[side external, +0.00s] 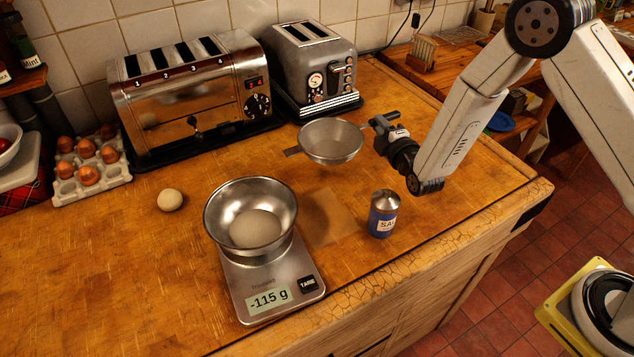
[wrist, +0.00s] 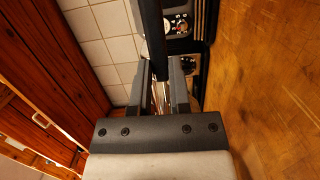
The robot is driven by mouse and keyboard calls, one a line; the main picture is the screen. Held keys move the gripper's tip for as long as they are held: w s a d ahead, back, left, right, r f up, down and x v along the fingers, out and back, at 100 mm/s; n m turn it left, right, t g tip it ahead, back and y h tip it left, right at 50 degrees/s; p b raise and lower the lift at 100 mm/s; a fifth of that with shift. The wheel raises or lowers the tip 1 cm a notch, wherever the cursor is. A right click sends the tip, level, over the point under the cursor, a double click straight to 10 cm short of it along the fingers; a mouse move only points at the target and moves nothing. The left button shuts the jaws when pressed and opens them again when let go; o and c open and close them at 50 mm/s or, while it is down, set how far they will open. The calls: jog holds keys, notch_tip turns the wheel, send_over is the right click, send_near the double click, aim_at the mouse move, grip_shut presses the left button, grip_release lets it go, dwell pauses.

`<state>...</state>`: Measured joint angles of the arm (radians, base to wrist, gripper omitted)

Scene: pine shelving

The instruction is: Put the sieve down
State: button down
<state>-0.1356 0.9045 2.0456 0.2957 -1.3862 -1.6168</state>
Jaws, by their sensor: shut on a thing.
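The sieve (side external: 331,141), a round metal mesh bowl with a small tab at its left, is held roughly level in the side external view. It appears to be above the counter, in front of the toasters. My gripper (side external: 382,124) is at its right side, shut on its handle. In the wrist view, a dark bar that looks like the sieve's handle (wrist: 153,35) runs up from between the fingers of my gripper (wrist: 163,80). The sieve's bowl is hidden or hard to make out there.
A kitchen scale (side external: 272,280) reading -115 g bears a steel bowl (side external: 218,218) with a pale round thing inside. A blue salt shaker (side external: 383,215) stands to its right. Two toasters (side external: 190,100) (side external: 318,75), an egg tray (side external: 66,191) and a loose egg (side external: 170,200) are behind.

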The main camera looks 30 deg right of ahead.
jog(key=shift+w+f, duration=1.6)
jog(key=shift+f, duration=0.3)
jog(key=shift+w+f, duration=0.3)
jog(key=shift+f, duration=0.15)
jog(key=shift+a+f, duration=0.1)
jog(key=shift+f, duration=1.45)
jog(key=c, duration=0.6)
grip_release()
jog(key=s, duration=0.4)
jog(key=s+a, duration=0.1)
jog(key=s, duration=0.7)
jog(key=shift+a, duration=0.4)
